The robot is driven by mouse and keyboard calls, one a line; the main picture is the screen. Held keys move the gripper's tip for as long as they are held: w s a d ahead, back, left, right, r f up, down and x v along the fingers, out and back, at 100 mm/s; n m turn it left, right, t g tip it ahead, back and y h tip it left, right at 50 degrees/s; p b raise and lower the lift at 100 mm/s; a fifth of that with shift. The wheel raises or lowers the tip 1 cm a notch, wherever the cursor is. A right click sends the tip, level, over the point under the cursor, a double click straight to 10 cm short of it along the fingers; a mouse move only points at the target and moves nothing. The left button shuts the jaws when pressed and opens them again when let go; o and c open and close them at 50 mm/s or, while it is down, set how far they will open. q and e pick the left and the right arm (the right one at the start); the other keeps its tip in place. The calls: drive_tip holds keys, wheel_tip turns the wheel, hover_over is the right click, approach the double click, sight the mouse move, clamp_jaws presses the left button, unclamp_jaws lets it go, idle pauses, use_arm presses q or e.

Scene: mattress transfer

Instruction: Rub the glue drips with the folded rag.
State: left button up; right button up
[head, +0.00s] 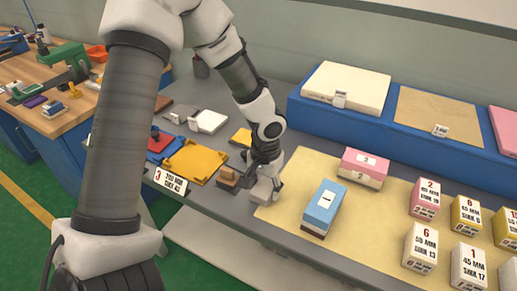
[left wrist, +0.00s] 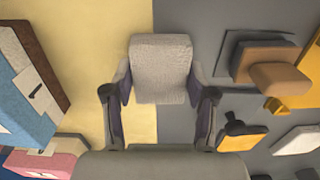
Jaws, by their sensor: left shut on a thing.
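The folded rag (head: 264,192) is a pale grey, thick pad. My left gripper (head: 266,180) is shut on it, low over the left edge of the tan mat (head: 272,219) on the grey bench. In the left wrist view the rag (left wrist: 160,68) sits between the two fingers of the gripper (left wrist: 160,88), spanning the line between mat and bare grey top. I cannot tell whether the rag touches the surface. No glue drips can be made out; the rag and gripper hide the spot beneath them. My right gripper is out of view.
Right of the rag stand a blue block (head: 324,203) and a pink block (head: 364,165) on the mat, with several numbered boxes beyond. Left of it are a brown block (head: 228,178) and yellow plate (head: 195,160). A raised blue shelf (head: 340,121) runs along the back.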

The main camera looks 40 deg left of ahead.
sight(282, 202)
use_arm(q)
drive_tip(key=shift+d, duration=0.4)
drive_tip(key=shift+w+d+f+p, duration=0.15)
drive_tip(key=shift+d+p, duration=0.25)
drive_tip(key=shift+d, duration=0.2)
drive_tip(key=shift+w+d+r+p, duration=0.15)
drive_tip(key=shift+d+r+p, duration=0.2)
drive_tip(key=shift+d+p, duration=0.6)
drive_tip(key=shift+w+d+p, duration=0.1)
drive_tip(key=shift+p, duration=0.5)
drive_tip(key=shift+w+d+f, duration=0.1)
drive_tip(key=shift+d, duration=0.2)
drive_tip(key=shift+w+d+f, duration=0.1)
drive_tip(key=shift+d+f, duration=0.1)
drive_tip(key=shift+r, duration=0.15)
wheel_tip(282, 202, up, 6)
drive_tip(key=p, duration=0.5)
drive_tip(key=shift+a, duration=0.1)
